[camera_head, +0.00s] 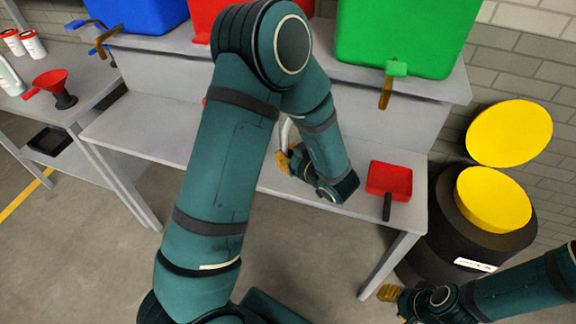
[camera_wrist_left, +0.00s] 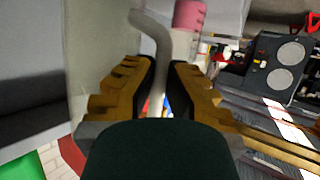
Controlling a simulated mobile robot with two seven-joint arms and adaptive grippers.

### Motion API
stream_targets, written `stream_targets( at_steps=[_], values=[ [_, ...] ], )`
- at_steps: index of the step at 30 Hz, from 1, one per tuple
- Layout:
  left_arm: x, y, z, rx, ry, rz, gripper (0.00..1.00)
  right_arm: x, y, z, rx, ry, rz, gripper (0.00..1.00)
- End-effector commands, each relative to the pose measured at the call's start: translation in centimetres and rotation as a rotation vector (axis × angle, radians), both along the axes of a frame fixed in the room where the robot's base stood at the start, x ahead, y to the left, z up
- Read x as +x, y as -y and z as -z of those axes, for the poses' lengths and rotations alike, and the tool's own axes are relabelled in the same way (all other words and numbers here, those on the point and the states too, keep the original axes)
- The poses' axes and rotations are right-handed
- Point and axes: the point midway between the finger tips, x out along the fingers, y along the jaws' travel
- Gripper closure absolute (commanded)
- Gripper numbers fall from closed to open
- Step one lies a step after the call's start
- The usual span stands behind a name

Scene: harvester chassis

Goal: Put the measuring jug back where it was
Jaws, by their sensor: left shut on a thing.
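The measuring jug (camera_wrist_left: 92,50) is pale and translucent, and fills the upper left of the left wrist view. Its curved handle (camera_wrist_left: 158,40) runs down between the yellow finger pads of my left gripper (camera_wrist_left: 163,88), which is shut on it. In the head view my left gripper (camera_head: 289,160) is over the grey bench, and a pale curved piece of the jug (camera_head: 285,132) shows beside it. My forearm hides most of the jug there, and I cannot tell whether it touches the bench. My right gripper (camera_head: 390,293) is low at the right, away from the jug; its jaws are unclear.
A red dustpan-like tray (camera_head: 388,179) lies on the grey bench (camera_head: 135,128) to the right. Blue, red and green (camera_head: 400,35) tapped containers stand on the upper shelf. A black drum with a yellow lid (camera_head: 493,198) is at right.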

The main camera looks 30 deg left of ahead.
Motion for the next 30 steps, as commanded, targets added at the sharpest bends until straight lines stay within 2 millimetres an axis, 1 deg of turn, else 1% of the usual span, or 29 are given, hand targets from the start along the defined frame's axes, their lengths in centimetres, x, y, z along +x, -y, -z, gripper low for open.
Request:
stream_targets(
  at_steps=[4,9,11,17,21,22,23,24,30],
  values=[
    [0.0,0.0,1.4,0.001,-0.002,0.000,1.00,-0.1,0.0,0.4,0.000,-0.002,-0.002,0.53],
    [0.0,0.0,3.6,0.000,-0.001,-0.001,1.00,0.0,0.0,1.1,0.000,0.000,-0.002,0.53],
    [0.0,0.0,3.9,0.000,0.000,0.000,1.00,0.0,0.0,1.1,0.000,0.001,-0.002,0.53],
    [0.0,0.0,3.7,0.000,0.001,0.000,1.00,0.0,0.0,1.0,0.000,0.001,-0.002,0.53],
    [0.0,0.0,4.1,0.000,0.000,0.001,1.00,0.0,0.0,1.2,0.000,0.001,-0.002,0.53],
    [0.0,0.0,4.1,0.000,0.000,0.001,0.84,0.0,0.0,1.2,0.000,0.002,-0.002,0.53],
    [0.0,0.0,4.1,0.000,0.000,0.001,0.73,0.0,0.0,1.2,0.000,0.002,-0.002,0.53],
    [0.0,0.0,4.1,0.000,0.000,0.001,0.66,0.0,0.0,1.2,0.000,0.002,-0.002,0.53],
    [0.0,0.0,4.0,0.000,0.000,0.000,0.66,0.0,0.0,1.2,0.000,0.002,-0.002,0.53]
  ],
)
